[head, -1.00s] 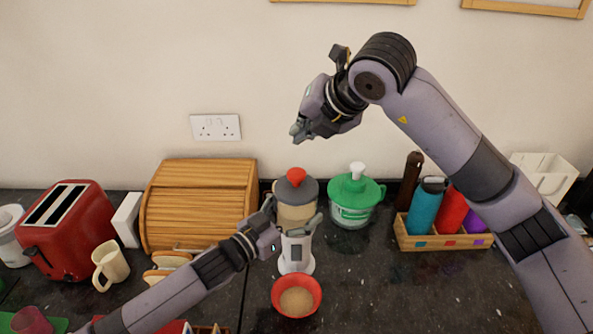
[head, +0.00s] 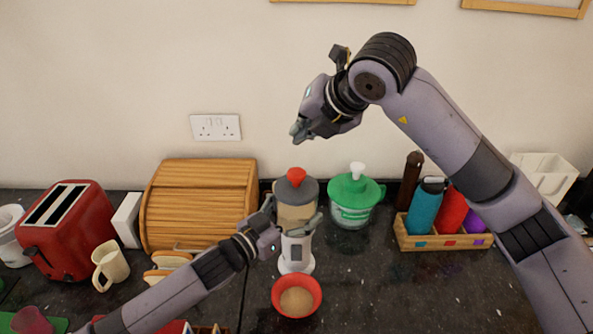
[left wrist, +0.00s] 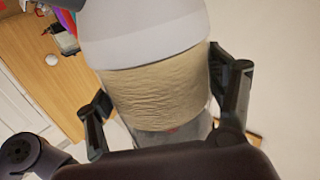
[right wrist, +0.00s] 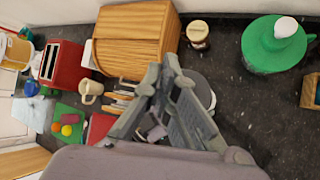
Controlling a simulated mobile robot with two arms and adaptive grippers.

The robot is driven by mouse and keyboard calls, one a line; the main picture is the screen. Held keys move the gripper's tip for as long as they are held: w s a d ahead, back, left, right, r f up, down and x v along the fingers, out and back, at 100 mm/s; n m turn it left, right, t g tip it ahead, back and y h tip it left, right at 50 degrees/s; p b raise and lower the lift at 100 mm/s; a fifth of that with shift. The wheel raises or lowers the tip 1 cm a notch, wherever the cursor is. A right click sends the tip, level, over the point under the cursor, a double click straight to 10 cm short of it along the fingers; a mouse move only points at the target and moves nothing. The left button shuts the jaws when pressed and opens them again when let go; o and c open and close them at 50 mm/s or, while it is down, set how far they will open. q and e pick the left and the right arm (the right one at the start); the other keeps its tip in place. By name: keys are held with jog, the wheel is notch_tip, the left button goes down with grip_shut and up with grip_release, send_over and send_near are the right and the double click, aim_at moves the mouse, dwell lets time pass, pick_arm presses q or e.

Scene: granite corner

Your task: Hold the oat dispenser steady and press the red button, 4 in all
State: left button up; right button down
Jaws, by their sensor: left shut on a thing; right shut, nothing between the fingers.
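The oat dispenser (head: 296,215) stands upright on the dark counter, with a grey lid, a red button (head: 296,175) on top and a pale base. A red bowl (head: 276,296) with oats in it is in front of the base. My left gripper (head: 293,213) is shut around the dispenser's body; the left wrist view shows its fingers on either side of the oat-filled container (left wrist: 160,95). My right gripper (head: 298,132) is shut and empty, above the red button and apart from it. In the right wrist view its fingers (right wrist: 165,75) hide most of the dispenser.
A green-lidded container (head: 352,197) stands close right of the dispenser, and a wooden bread box (head: 200,205) to its left. A red toaster (head: 72,230) and a cream mug (head: 110,265) are farther left. A wooden crate of bottles (head: 442,242) is on the right.

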dwell(0.8)
notch_tip(320, 180, up, 4)
jog(key=shift+f, duration=0.1)
dwell(0.3)
send_near(296, 167)
jog(key=shift+w+a+f, duration=0.4)
jog(key=shift+w+a, duration=0.15)
jog(key=shift+w, duration=0.25)
jog(key=shift+w+a+f, duration=0.4)
jog(key=shift+w+a, duration=0.15)
jog(key=shift+w, duration=0.2)
jog(key=shift+w+a+f, duration=0.4)
jog(key=shift+w+a, duration=0.15)
jog(key=shift+w, duration=0.25)
jog(key=shift+f, duration=0.1)
jog(key=shift+f, duration=0.35)
jog(key=shift+f, duration=1.15)
dwell(0.6)
